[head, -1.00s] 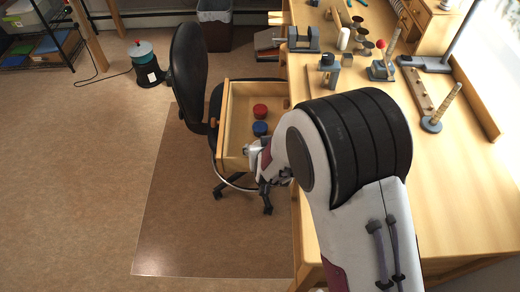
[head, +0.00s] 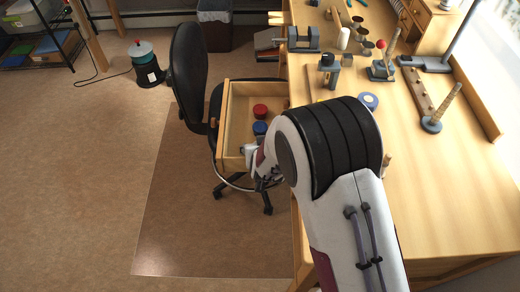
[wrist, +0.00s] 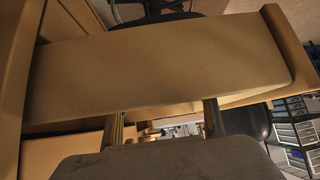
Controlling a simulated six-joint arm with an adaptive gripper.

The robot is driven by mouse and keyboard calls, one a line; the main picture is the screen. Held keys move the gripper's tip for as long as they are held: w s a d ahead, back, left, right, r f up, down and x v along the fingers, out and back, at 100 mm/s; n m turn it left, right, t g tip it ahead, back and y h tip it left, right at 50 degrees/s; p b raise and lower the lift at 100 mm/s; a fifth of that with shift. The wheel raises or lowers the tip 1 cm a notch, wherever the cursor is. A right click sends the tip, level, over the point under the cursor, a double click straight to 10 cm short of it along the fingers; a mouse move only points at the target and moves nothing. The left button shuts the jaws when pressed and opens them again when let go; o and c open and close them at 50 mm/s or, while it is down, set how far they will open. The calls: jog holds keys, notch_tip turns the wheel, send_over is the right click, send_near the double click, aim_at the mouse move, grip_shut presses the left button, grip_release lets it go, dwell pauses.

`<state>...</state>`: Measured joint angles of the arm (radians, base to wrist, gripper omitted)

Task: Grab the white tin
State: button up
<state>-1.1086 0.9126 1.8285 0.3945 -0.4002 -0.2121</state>
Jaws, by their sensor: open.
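No white tin can be clearly picked out in either view. The open wooden drawer (head: 236,100) holds a red tin (head: 260,111) and a blue tin (head: 260,128). My arm covers the drawer's near right part, so anything there is hidden. My gripper (head: 264,180) is low at the drawer's near end, partly hidden by my arm. It is open, and I see nothing held. In the wrist view a broad wooden panel (wrist: 160,65) fills much of the picture, and no tin shows.
The desk (head: 445,190) lies right of the drawer. On it stand a white cylinder (head: 343,38), a small vise (head: 303,40) and a round blue-and-white piece (head: 368,101). A black chair (head: 188,75) stands close to the drawer's left side. The floor (head: 80,190) is clear at left.

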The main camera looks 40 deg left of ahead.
jog(key=shift+w+a+f, duration=0.2)
jog(key=shift+a+f, duration=0.1)
dwell(0.4)
jog(key=c, duration=1.2)
